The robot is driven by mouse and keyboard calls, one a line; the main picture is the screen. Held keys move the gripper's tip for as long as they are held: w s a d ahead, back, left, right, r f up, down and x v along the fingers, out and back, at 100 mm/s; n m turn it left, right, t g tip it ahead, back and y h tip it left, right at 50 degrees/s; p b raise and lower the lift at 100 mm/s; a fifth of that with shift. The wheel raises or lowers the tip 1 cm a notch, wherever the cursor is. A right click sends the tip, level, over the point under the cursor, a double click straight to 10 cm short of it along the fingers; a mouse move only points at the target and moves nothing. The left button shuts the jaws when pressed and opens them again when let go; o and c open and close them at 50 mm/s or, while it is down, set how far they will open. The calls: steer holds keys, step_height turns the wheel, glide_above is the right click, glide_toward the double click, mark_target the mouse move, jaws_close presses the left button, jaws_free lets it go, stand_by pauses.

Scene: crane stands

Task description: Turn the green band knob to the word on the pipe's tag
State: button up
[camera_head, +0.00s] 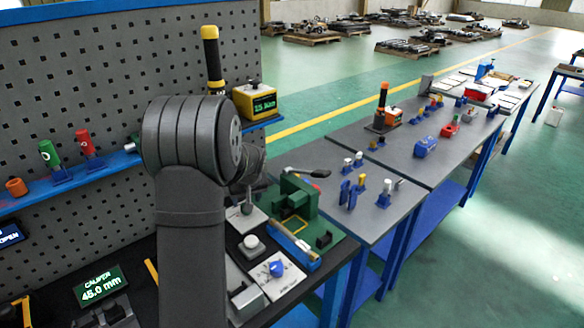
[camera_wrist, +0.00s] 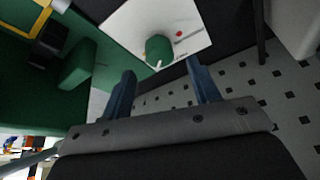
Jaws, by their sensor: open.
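The green knob (camera_wrist: 158,48) sits on a white plate (camera_wrist: 135,28) in the wrist view. A pale pointer mark shows on its lower edge, and a red dot lies on the plate to its upper right. No word on the plate is legible. My gripper (camera_wrist: 162,80) is open, with its two blue fingers apart and the knob showing beyond the gap between their tips, not gripped. In the head view my arm hides most of the gripper and the knob. A blue tag (camera_head: 9,235) reading "OPEN" is cut off at the left edge; no pipe is clearly visible beside it.
A green vise-like fixture (camera_head: 296,200) stands close to my gripper. A blue knob (camera_head: 277,268) and a pale button (camera_head: 251,244) sit nearer the front. A pegboard (camera_head: 100,70) rises behind. A caliper display (camera_head: 100,286) reads 45.0 mm. Open floor lies right.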

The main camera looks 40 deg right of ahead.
steer(key=v, duration=1.4)
steer(key=s+d+r+n+g, duration=0.1)
steer(key=s+r, duration=0.2)
steer(key=s, duration=0.3)
steer(key=s+d+r+n+g, duration=0.2)
steer(key=s+r, duration=0.2)
steer(key=s, duration=0.3)
steer(key=shift+s+d+g+y, duration=0.3)
steer(key=shift+s+y, duration=0.05)
steer(key=shift+y, duration=0.05)
steer(key=w+a+f+m+t, duration=0.1)
steer(key=w+a+f+t, duration=0.1)
steer(key=w+f, duration=0.35)
steer(key=w+a+f+m+t, duration=0.1)
steer(key=w+f+m+t, duration=0.1)
steer(key=w, duration=0.6)
steer(key=shift+h, duration=0.4)
steer(key=x, duration=1.7)
steer(key=shift+s+a+f, duration=0.15)
steer(key=shift+a+f, duration=0.1)
steer(key=shift+f, duration=0.1)
steer(key=c, duration=1)
